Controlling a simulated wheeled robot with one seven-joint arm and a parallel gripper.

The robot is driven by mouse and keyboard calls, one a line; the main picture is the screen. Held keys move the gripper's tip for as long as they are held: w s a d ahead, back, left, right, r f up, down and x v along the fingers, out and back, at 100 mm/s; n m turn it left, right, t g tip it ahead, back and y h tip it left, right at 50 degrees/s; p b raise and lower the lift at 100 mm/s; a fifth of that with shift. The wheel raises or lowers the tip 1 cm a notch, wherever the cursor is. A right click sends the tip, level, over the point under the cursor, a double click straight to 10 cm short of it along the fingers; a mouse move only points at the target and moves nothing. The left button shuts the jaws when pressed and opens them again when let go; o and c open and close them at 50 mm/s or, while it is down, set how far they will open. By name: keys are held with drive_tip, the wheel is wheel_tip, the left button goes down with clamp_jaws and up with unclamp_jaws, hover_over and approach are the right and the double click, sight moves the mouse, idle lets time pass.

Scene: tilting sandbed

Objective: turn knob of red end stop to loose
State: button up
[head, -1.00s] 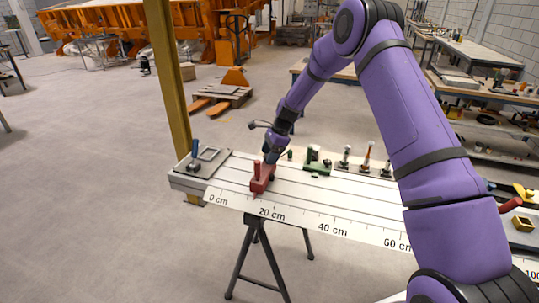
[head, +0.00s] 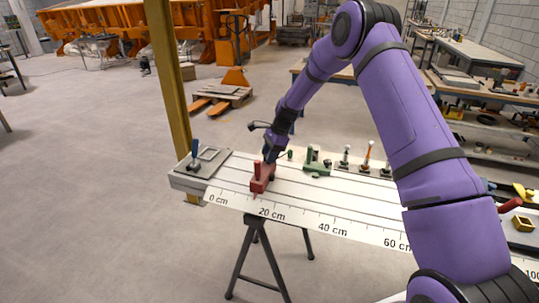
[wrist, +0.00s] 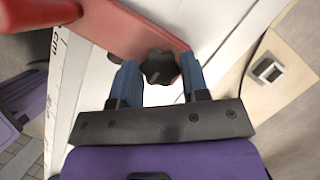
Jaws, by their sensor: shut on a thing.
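The red end stop (head: 259,184) stands on the slotted white bench near the 20 cm mark of the scale. In the wrist view its red body (wrist: 125,27) crosses the top of the picture. Its black lobed knob (wrist: 159,67) sits between the blue fingers of my gripper (wrist: 160,78). My gripper is shut on the knob, one finger at each side. In the head view my gripper (head: 271,155) reaches down to the stop from behind, and the knob is mostly hidden there.
A green stop (head: 317,163) stands behind and right of the red one, with several upright tools (head: 366,158) farther right. A blue-handled clamp (head: 194,155) is at the bench's left end. The bench's front edge carries the scale (head: 300,223).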

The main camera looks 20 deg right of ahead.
drive_tip(key=n+g, duration=0.1)
drive_tip(key=n, duration=0.4)
drive_tip(key=shift+w+g+h, duration=0.15)
drive_tip(key=shift+g+h, duration=0.25)
drive_tip(key=n+g+h, duration=0.1)
drive_tip(key=n, duration=0.3)
drive_tip(key=shift+w+a+n, duration=0.1)
drive_tip(key=shift+a+n, duration=0.05)
drive_tip(key=shift+n, duration=0.25)
drive_tip(key=n+g+h, duration=0.1)
drive_tip(key=n, duration=0.3)
drive_tip(key=shift+h, duration=0.4)
drive_tip(key=shift+a+n+h, duration=0.15)
drive_tip(key=shift+n+h, duration=0.65)
drive_tip(key=shift+n, duration=1.7)
drive_tip(key=o, duration=0.9)
drive_tip(key=shift+w, duration=0.1)
drive_tip(key=v, duration=1)
drive_tip(key=shift+w+a+r, duration=0.15)
drive_tip(key=shift+w+r, duration=0.05)
drive_tip(key=shift+r, duration=0.1)
